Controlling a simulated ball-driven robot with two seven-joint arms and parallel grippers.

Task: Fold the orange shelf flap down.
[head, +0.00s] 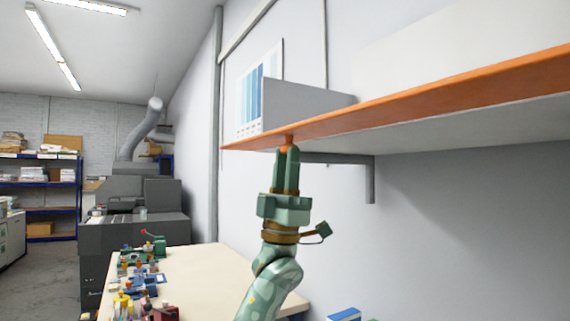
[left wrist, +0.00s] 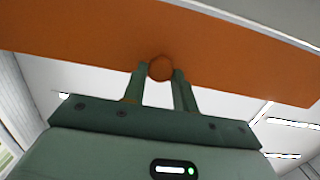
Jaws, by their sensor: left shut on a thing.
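The orange shelf flap (head: 420,99) runs along the front edge of the wall shelf in the head view. It also fills a wide band across the left wrist view (left wrist: 90,35). A small round orange knob (left wrist: 160,68) sits on the flap. My left gripper (head: 287,146) reaches up from below to the flap's far left end, its fingers shut on the knob. In the left wrist view the two fingers (left wrist: 159,76) stand on either side of the knob. My right gripper is not in view.
A grey bracket (head: 371,180) hangs under the shelf, right of my left gripper. A pale table (head: 205,262) below carries several small coloured items. A dark grey machine (head: 135,225) stands behind it. The space below the shelf at right is clear.

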